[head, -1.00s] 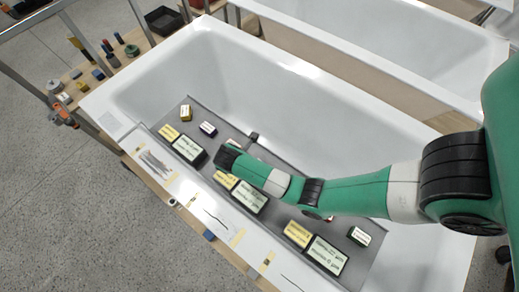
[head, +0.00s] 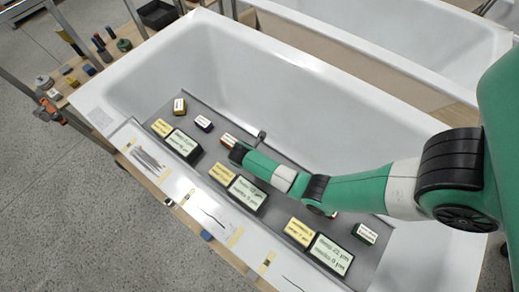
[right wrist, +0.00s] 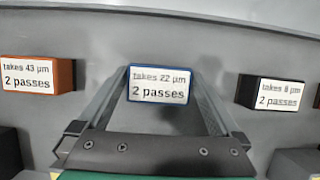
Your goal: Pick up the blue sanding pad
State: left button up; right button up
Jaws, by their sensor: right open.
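The blue sanding pad (right wrist: 160,85) shows in the middle of the right wrist view. Its white label reads "takes 22 µm, 2 passes", and blue shows along its edges. My right gripper (right wrist: 161,78) is open, with one finger on each side of the pad; I cannot tell whether either finger touches it. In the head view my right arm reaches in from the right over the grey tray (head: 290,181) and hides its gripper and the blue pad. My left gripper is not in view.
An orange pad (right wrist: 38,75) stands left of the blue one and a black pad (right wrist: 272,93) right of it. Larger labelled blocks (head: 247,191) line the tray's near side. The white bathtub shell (head: 270,80) rises behind.

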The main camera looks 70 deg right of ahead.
jog(key=shift+c, duration=0.2)
jog(key=shift+r, duration=0.1)
jog(key=c, duration=1)
jog(key=shift+c, duration=0.2)
jog(key=shift+r+p, duration=0.4)
jog(key=shift+r, duration=0.15)
notch_tip(320, 180, up, 3)
jog(key=shift+f+p, duration=0.1)
jog(key=shift+p, duration=0.85)
jog(key=s+a+r+p, duration=0.2)
jog(key=a+r+p, duration=0.5)
jog(key=a, duration=0.7)
notch_tip(320, 180, up, 2)
jog(key=shift+r, duration=0.1)
